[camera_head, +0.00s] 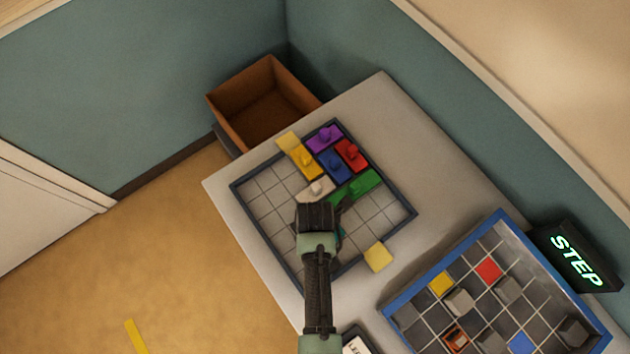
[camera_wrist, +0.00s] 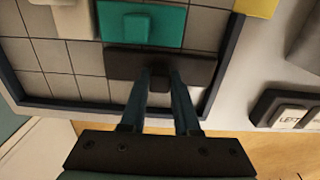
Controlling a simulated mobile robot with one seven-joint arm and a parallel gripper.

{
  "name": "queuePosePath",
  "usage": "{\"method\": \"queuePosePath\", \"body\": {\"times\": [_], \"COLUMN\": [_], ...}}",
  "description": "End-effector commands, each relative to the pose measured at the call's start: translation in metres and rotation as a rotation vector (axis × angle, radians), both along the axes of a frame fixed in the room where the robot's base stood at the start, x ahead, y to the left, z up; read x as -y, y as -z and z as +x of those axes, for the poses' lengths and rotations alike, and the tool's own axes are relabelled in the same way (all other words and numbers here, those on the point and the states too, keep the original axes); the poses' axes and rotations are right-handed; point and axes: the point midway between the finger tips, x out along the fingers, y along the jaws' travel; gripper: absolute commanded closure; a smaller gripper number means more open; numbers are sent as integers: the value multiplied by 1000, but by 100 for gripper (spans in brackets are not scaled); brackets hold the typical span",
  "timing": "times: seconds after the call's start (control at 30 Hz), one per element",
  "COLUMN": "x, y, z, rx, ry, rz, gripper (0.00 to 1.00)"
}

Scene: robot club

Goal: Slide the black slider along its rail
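The black slider (camera_wrist: 112,64) is a long dark block with a raised knob, lying on the gridded puzzle tray (camera_head: 270,220) near its dark edge. In the head view my arm hides it. My gripper (camera_wrist: 161,76) points down at it, with one finger on each side of the knob. The fingers appear closed against the knob, though their tips are partly hidden. A teal slider (camera_wrist: 165,24) lies right beside the black one in the wrist view. A white slider (camera_wrist: 72,20) is to the left of the teal one.
Yellow (camera_head: 307,162), purple (camera_head: 325,138), red (camera_head: 353,155), blue (camera_head: 333,168) and green (camera_head: 362,186) sliders crowd the tray's far side. A pale yellow square (camera_head: 378,257) sits at the tray's edge. A blue-rimmed tray (camera_head: 400,288) and a STEP sign (camera_head: 578,262) are at right.

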Motion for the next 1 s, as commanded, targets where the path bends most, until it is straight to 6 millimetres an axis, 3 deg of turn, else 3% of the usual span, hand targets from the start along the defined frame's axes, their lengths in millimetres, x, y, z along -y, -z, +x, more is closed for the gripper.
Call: {"method": "queuePosePath", "body": {"times": [0.33, 1.0], "x": [-1, -29], "y": [0, 1], "z": [2, 40], "rx": [1, 2], "ry": [0, -3], "rz": [1, 0], "gripper": [100, 100]}}
